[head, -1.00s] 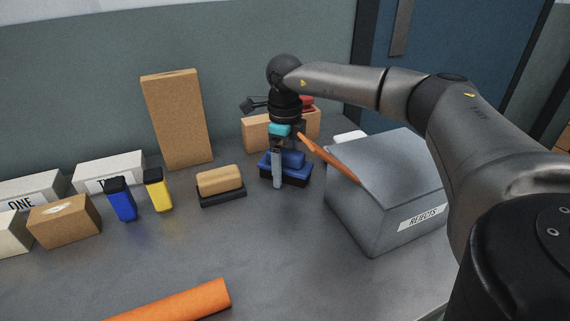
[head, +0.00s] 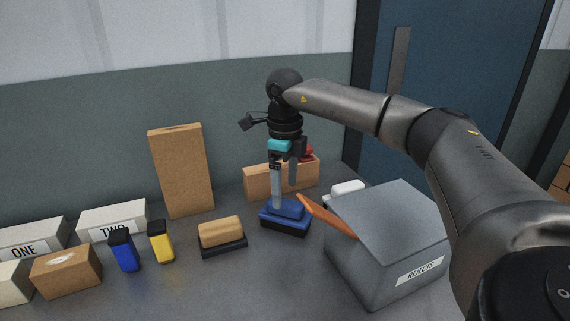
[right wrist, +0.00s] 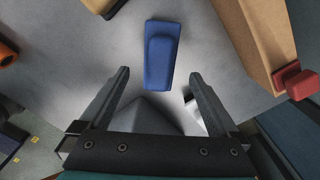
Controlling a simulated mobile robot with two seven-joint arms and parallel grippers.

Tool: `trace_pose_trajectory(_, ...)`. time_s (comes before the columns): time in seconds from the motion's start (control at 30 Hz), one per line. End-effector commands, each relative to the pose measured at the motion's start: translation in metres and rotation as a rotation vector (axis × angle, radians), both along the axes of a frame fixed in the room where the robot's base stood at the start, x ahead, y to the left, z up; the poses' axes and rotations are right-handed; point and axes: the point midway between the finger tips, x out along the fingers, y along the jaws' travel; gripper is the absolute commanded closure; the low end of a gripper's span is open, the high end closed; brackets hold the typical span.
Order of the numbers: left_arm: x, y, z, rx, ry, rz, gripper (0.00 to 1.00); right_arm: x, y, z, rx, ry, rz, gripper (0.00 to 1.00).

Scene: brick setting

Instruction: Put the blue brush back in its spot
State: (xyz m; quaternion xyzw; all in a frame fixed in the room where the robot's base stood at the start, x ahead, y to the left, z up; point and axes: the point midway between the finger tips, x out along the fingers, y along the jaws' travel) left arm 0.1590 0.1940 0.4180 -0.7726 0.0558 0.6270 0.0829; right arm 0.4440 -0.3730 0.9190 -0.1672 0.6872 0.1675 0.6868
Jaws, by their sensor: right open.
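The blue brush (head: 284,212), a blue block with a darker lower part, lies on the grey table in front of a low tan box. It also shows in the right wrist view (right wrist: 161,55), lying flat just beyond my fingertips. My right gripper (head: 284,195) points down right above the brush; its two fingers are apart. In the right wrist view my right gripper (right wrist: 160,75) has nothing between its fingers. Whether a marked spot lies under the brush is hidden. My left gripper is not in view.
A tan-topped block on a dark base (head: 222,236) lies left of the brush. The low tan box (head: 262,183) holding something red is behind. Several bottles and boxes stand farther left.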

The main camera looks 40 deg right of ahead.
Motion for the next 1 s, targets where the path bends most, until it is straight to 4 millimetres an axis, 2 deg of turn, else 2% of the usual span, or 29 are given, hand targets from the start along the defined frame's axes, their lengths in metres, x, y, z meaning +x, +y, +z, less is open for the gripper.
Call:
trace_pose_trajectory(0.1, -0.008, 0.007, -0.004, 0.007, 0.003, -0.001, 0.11, 0.000, 0.000, 0.017, 0.000, -0.001, 0.001, 0.03)
trace_pose_trajectory(0.33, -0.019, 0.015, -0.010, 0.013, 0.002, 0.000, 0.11, 0.000, 0.000, 0.035, 0.000, 0.000, 0.001, 0.03)
trace_pose_trajectory(1.0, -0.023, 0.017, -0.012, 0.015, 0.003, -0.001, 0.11, 0.000, 0.000, 0.038, 0.000, 0.000, 0.001, 0.03)
